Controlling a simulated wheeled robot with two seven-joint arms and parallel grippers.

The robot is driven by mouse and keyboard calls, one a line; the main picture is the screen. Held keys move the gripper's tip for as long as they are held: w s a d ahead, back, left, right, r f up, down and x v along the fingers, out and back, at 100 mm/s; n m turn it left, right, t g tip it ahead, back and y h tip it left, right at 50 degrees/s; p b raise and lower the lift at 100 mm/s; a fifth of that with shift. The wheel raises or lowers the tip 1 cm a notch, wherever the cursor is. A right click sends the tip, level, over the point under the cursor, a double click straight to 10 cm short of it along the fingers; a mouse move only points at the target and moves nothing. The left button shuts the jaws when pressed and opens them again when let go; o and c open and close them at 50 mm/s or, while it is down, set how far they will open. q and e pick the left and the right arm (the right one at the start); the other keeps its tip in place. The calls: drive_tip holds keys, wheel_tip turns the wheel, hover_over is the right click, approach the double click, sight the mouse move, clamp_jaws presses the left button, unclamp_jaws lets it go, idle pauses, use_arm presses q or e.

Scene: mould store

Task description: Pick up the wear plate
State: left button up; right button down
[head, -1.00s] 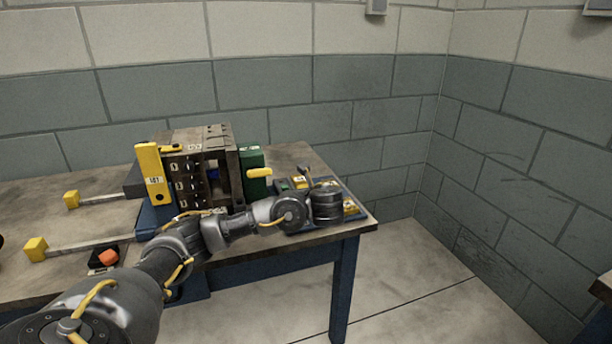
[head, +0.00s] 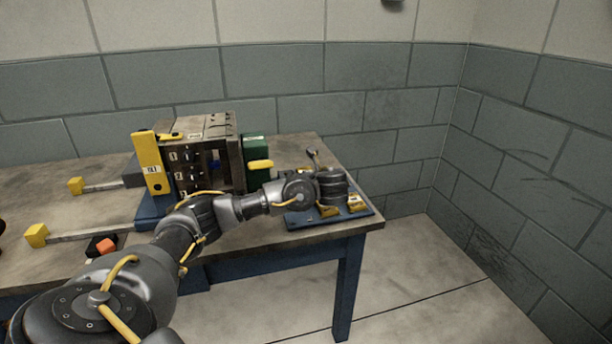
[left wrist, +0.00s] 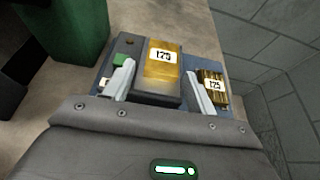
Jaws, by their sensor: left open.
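In the left wrist view, a flat brass-yellow plate (left wrist: 163,62) with a white label reading about 175 lies in a dark holder on a blue tray (left wrist: 101,69). A grooved brass piece (left wrist: 213,86) with a similar label lies to its right. I cannot tell for certain which is the wear plate; the flat one fits best. My left gripper (left wrist: 162,78) is open, its pale fingers on either side of the flat plate, gripping nothing. Contact cannot be told. In the head view the gripper hides part of the tray (head: 300,219). My right gripper is out of view.
A mould block (head: 213,155) with a yellow plate (head: 152,165) and a green block (head: 256,150) stands left of the tray. Yellow-ended bars (head: 90,234) and a small orange-topped item (head: 105,245) lie further left. The bench's right edge is near the tray.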

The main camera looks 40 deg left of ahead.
use_arm(q)
drive_tip(key=shift+w+a+f, duration=0.1)
drive_tip(key=shift+w+a, duration=0.1)
drive_tip(key=shift+b+x, duration=0.45)
drive_tip(key=shift+x, duration=1.85)
drive_tip(key=shift+w, duration=0.15)
drive_tip(key=c, duration=1.1)
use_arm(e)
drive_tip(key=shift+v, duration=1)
use_arm(q)
drive_tip(key=shift+r, duration=0.2)
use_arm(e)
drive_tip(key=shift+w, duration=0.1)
